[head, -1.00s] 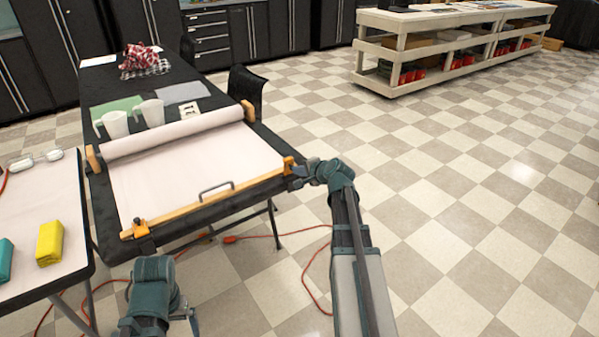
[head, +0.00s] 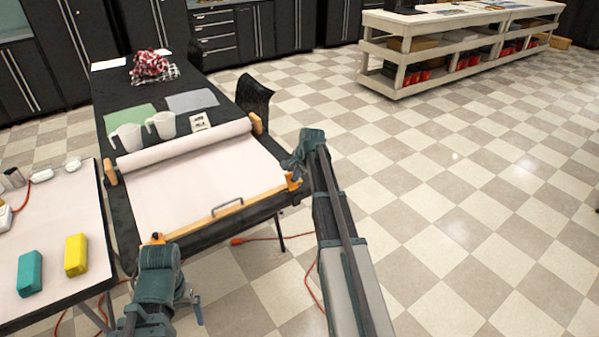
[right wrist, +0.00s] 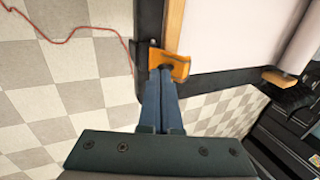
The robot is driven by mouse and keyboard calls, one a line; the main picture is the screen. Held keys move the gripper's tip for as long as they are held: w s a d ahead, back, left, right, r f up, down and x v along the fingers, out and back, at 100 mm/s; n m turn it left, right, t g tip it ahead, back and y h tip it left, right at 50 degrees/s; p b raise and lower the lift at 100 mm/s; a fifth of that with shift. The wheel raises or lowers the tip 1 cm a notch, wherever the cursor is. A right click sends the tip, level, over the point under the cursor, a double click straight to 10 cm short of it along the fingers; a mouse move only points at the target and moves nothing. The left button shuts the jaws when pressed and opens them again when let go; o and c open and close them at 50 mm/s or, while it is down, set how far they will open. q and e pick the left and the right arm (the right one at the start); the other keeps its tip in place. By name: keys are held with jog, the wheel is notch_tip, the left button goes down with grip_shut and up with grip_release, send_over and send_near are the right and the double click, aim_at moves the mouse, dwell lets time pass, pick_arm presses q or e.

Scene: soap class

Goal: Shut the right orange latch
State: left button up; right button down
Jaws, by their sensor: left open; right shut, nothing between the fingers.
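The right orange latch (head: 292,181) is at the front right corner of the paper-covered board (head: 200,185) on the black table. In the right wrist view the orange latch (right wrist: 170,64) is right at the tips of my right gripper (right wrist: 160,72), whose fingers are shut together with nothing between them. The fingertips seem to touch the latch or lie just beside it. My right gripper (head: 292,165) is partly hidden behind its own wrist in the head view. My left gripper (head: 192,305) is open and empty in front of the table, below the left orange latch (head: 156,239).
A metal handle (head: 227,207) sits on the board's front wooden bar. Two white jugs (head: 162,125) stand behind the paper roll (head: 190,143). A side table at left holds a teal block (head: 30,272) and a yellow block (head: 76,255). An orange cord (head: 260,238) lies on the floor.

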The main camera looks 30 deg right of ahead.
aim_at(290, 177)
jog(key=w+g, duration=0.2)
jog(key=w+g+p, duration=0.1)
jog(key=shift+r, duration=0.25)
jog(key=shift+w+f, duration=0.1)
jog(key=shift+w+a+f, duration=0.1)
jog(key=shift+w, duration=0.15)
pick_arm(q)
jog(key=shift+r, duration=1.05)
jog(key=shift+r+p, duration=0.65)
jog(key=shift+p, duration=0.15)
pick_arm(e)
jog(key=shift+r, duration=0.85)
pick_arm(q)
jog(key=shift+r, duration=0.1)
